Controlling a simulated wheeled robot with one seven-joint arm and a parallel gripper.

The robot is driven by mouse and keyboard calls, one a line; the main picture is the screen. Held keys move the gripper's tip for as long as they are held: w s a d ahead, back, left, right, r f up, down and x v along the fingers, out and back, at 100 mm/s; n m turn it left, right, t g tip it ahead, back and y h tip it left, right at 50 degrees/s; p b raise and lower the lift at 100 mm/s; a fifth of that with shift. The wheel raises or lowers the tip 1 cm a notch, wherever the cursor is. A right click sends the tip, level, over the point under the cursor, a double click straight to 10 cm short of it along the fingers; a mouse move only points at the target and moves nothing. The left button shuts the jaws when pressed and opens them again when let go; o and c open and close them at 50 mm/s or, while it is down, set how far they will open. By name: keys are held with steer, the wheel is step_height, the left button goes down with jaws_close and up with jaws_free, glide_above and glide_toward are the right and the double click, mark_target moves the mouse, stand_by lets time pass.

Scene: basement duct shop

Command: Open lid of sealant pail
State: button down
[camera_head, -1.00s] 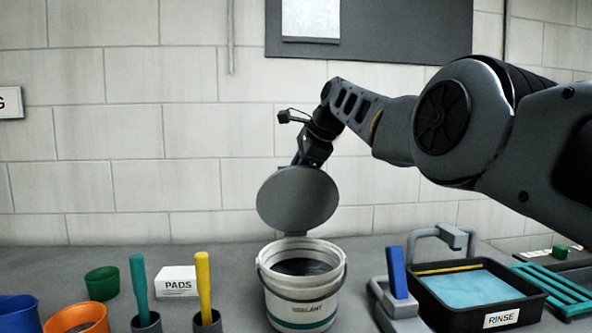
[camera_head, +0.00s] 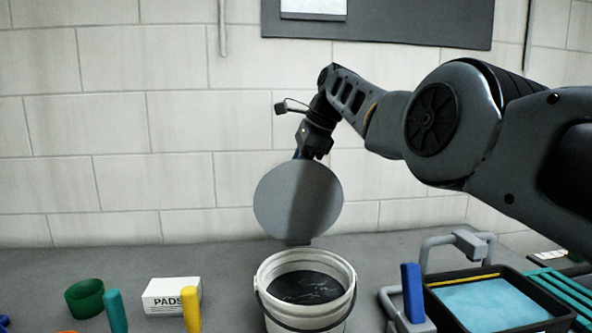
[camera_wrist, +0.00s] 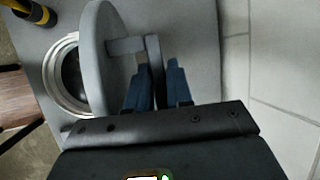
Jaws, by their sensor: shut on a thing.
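The sealant pail (camera_head: 342,300) is white and stands on the bench, its mouth open and dark contents showing. Its round grey lid (camera_head: 290,200) stands nearly upright above the back rim, joined there by a short hinge. In the wrist view the lid (camera_wrist: 98,58) shows edge-on beside the pail's rim (camera_wrist: 55,92). My gripper (camera_wrist: 157,82) is behind the lid, its blue fingers shut on the lid's grey handle (camera_wrist: 153,62). In the head view the lid hides the fingertips.
A black rinse tray (camera_head: 462,320) with blue liquid stands right of the pail, beside a blue-handled tool (camera_head: 412,292). To the left are a PADS box (camera_head: 172,296), a green cup (camera_head: 85,298) and upright teal and yellow handles. The block wall is behind.

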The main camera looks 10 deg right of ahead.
steer(key=shift+w+r, duration=0.1)
steer(key=shift+r, duration=0.15)
steer(key=c, duration=1.4)
jaws_free()
steer(key=shift+o, duration=1.4)
steer(key=shift+f, duration=0.15)
steer(key=b+v, duration=0.1)
steer(key=v, duration=0.7)
steer(key=shift+b, duration=0.4)
